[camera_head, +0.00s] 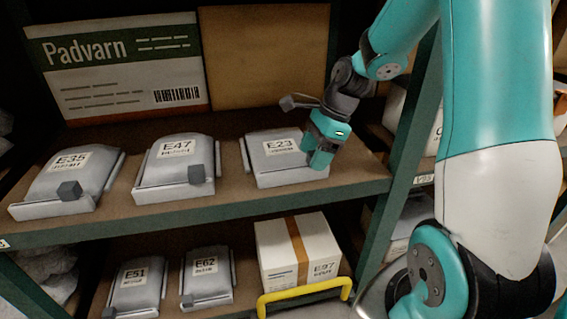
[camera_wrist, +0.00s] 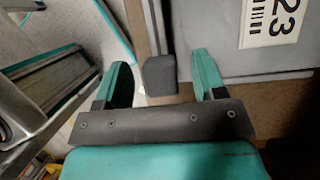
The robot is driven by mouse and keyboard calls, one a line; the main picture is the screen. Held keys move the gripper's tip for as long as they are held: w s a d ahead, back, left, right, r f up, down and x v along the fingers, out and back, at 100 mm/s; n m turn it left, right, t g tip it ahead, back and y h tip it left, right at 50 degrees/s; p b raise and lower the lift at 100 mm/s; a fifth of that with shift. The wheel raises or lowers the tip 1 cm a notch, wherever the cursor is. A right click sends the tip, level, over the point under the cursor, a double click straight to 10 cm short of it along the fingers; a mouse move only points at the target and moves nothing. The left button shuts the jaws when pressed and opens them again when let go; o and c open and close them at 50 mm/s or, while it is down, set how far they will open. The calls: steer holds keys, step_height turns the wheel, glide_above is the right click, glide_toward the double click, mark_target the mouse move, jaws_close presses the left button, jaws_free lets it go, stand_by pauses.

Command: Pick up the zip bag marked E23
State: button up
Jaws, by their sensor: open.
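The zip bag marked E23 (camera_head: 262,171) is a grey bag in a pale tray-like holder at the right end of the upper shelf. My gripper (camera_head: 318,165) is over its front right side and hides that part. In the wrist view, the bag (camera_wrist: 213,28) fills the upper right, with "23" on its white label. My gripper's two teal fingers (camera_wrist: 163,72) are open there. A dark grey block (camera_wrist: 160,76), joined to a dark strip at the bag's edge, shows between the fingertips, nearer the right one. I cannot tell whether either finger touches it.
Bags marked E47 (camera_head: 172,165) and E35 (camera_head: 75,172) sit to the left on the same shelf, each with a dark block in front. A green rack post (camera_head: 412,140) stands right of my gripper. E51, E62 and a carton (camera_head: 297,250) are on the shelf below.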

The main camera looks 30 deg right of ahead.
steer(key=shift+w+a+f, duration=0.1)
steer(key=shift+a+f, duration=0.15)
steer(key=shift+f, duration=0.45)
steer(key=shift+r, duration=0.1)
jaws_close()
